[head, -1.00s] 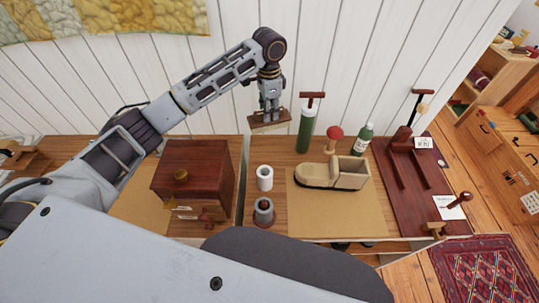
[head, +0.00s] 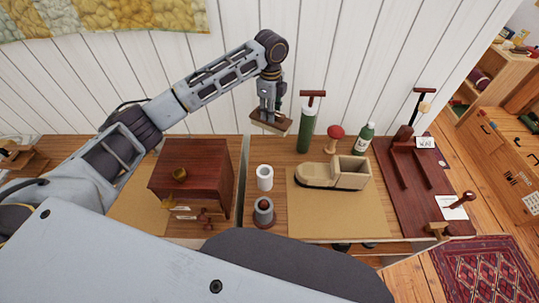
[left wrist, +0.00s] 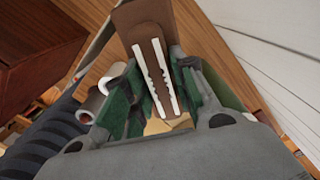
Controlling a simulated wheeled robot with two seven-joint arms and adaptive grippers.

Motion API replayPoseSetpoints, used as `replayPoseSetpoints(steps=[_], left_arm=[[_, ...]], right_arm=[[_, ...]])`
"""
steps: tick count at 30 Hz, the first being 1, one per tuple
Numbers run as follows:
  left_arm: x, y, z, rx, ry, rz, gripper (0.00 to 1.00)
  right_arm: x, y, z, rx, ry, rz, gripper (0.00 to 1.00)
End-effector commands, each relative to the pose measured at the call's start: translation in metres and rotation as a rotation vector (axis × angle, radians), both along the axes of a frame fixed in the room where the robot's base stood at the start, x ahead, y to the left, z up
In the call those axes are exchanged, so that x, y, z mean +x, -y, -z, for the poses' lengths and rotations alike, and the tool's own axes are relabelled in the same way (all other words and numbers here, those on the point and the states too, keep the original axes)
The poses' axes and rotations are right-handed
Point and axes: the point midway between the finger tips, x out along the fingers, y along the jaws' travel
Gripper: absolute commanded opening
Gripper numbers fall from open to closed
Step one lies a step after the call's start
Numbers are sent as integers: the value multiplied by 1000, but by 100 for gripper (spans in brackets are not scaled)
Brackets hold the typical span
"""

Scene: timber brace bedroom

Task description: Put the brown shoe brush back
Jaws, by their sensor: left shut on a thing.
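The brown shoe brush (head: 271,125) is a flat brown block in the head view. It hangs above the back of the right-hand table, just left of a green cylinder with a red T-handle (head: 306,130). My left gripper (head: 268,115) is shut on the brush from above. In the left wrist view the brush's brown back (left wrist: 138,16) lies beyond and between the pale finger pads (left wrist: 158,75). The gripper hides part of the brush. My right gripper is in neither view.
A dark red box (head: 195,165) stands left; a red stand (head: 405,190) right.

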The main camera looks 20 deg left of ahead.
Motion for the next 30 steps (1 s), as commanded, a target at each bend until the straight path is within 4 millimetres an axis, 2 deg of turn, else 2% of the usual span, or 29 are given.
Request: replayPoseSetpoints(steps=[30], left_arm=[[1,-3,49,1,1,839,4]], right_arm=[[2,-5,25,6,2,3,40]])
